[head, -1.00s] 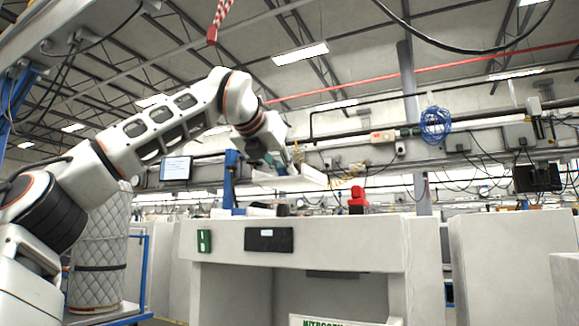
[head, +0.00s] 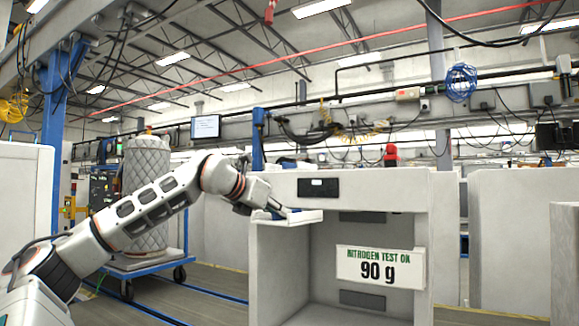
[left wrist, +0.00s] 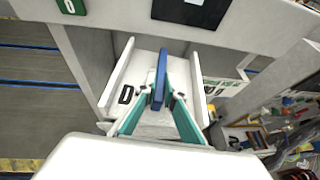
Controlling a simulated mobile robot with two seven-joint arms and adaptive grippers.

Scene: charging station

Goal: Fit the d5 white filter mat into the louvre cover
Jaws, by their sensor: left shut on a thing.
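My left gripper (head: 277,208) is at the front of a large white cabinet, near the left of its opening. In the left wrist view its teal fingers (left wrist: 160,98) are shut on an upright blue grip. The grip stands on a white panel with raised side edges (left wrist: 142,68), which I take to be the d5 white filter mat. A black "D" shows on it; the fingers hide the rest of the marking. In the head view the white piece (head: 304,216) is held about level. I cannot make out the louvre cover for certain. My right gripper is not in view.
A quilted tank (head: 147,180) stands on a blue cart at left. Clutter (left wrist: 285,135) lies at the right of the wrist view.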

